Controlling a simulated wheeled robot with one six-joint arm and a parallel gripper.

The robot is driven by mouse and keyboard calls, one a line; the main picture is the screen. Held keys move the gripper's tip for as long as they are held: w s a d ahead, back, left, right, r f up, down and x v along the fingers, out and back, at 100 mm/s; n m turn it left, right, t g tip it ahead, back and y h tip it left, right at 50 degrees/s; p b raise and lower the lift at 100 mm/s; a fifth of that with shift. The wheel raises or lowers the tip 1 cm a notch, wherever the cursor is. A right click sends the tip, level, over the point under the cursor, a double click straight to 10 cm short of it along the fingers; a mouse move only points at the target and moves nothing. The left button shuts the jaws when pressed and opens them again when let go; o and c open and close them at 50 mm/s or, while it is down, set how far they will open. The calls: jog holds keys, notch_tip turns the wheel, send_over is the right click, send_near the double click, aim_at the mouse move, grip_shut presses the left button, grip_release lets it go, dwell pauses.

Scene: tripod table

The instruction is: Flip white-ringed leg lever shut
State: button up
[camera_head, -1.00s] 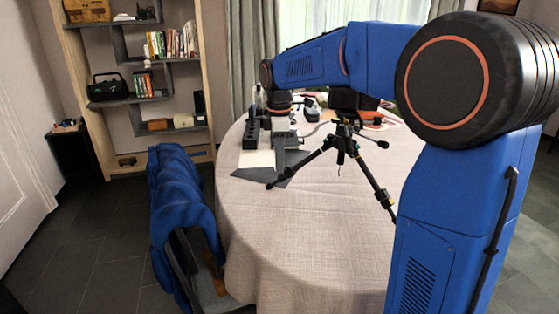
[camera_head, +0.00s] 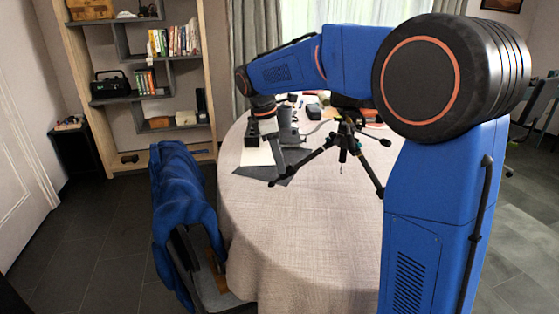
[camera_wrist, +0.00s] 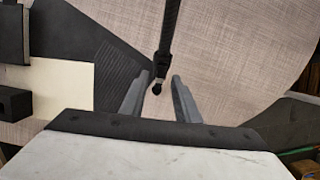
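The black tripod (camera_head: 345,135) stands on the table with its legs spread. One leg reaches left and forward, its foot on the cloth near the dark mat. My gripper (camera_head: 279,160) points down above that leg's lower end. In the wrist view my gripper (camera_wrist: 159,76) is open, one grey finger on each side of the dark leg end (camera_wrist: 167,40). Nothing is visibly clamped. A small pale band shows near the leg's tip, but I cannot tell whether it is the white ring. The lever and its position cannot be made out.
The round table (camera_head: 290,235) has clear cloth in front. A dark mat (camera_head: 252,172), a pale sheet (camera_wrist: 62,85) and black blocks lie left of the leg. Other items crowd the back. A chair with a blue cover (camera_head: 180,205) stands at the table's left edge.

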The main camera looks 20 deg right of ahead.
jog(key=shift+r, duration=0.1)
jog(key=v, duration=1.7)
jog(key=shift+d+r, duration=0.1)
